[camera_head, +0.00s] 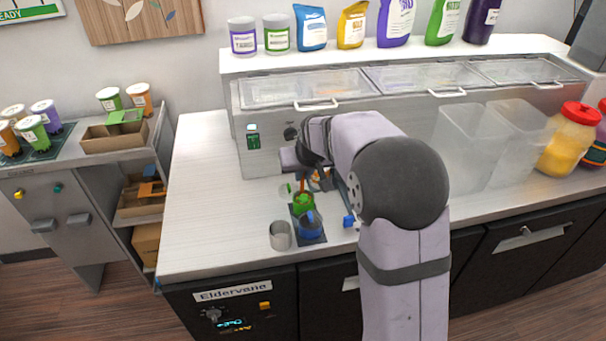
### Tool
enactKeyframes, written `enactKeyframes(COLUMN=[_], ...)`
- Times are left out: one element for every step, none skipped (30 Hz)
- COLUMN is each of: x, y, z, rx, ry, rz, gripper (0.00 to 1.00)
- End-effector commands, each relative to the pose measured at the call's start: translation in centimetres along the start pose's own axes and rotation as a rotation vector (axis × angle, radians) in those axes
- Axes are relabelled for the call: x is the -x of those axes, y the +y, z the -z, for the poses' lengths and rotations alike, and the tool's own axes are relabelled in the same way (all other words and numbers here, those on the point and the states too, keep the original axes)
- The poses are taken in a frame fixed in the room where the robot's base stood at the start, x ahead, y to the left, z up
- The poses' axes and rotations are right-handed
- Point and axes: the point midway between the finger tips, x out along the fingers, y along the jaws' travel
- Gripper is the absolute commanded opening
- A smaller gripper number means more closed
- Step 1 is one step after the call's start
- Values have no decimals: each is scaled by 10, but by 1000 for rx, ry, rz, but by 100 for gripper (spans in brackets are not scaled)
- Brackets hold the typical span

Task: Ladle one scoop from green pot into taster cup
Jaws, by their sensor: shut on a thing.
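The green pot (302,204) stands in a dark tray (318,239) on the counter, just behind a blue pot (311,226). My gripper (305,172) is above and behind the green pot, partly hidden by my own arm. It is shut on what looks like a ladle, whose thin orange-brown handle (302,186) runs down toward the green pot. The ladle's bowl is hidden, so I cannot tell whether it holds anything. A grey, open cup (280,236), possibly the taster cup, stands upright left of the blue pot. Its contents are unclear.
A long lidded metal unit (310,88) lines the back of the counter. Clear bins (462,140) and a yellow jar with a red lid (570,140) stand at the right. A small blue item (349,221) is right of the tray. The left counter (212,190) is clear.

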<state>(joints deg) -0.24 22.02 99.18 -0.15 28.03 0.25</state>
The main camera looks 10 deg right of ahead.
Motion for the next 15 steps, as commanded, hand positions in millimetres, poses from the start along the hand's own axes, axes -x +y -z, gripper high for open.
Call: enactKeyframes(x=[6, 7, 9, 11, 12, 15, 16, 18, 20, 22, 23, 25, 27, 29, 31], y=[0, 0, 0, 0, 0, 0, 0, 0, 0, 0, 0, 0, 0, 0, 0], z=[4, 4, 6, 7, 8, 9, 10, 11, 12, 13, 14, 15, 16, 17, 18], rx=[0, 0, 0, 0, 0, 0, 0, 0, 0, 0, 0, 0, 0, 0, 0], ry=[1, 1, 1, 1, 1, 1, 1, 1, 1, 1, 0, 0, 0, 0, 0], rz=[0, 0, 0, 0, 0, 0, 0, 0, 0, 0, 0, 0, 0, 0, 0], gripper=[0, 0, 0, 0, 0, 0, 0, 0, 0, 0, 0, 0, 0, 0, 0])
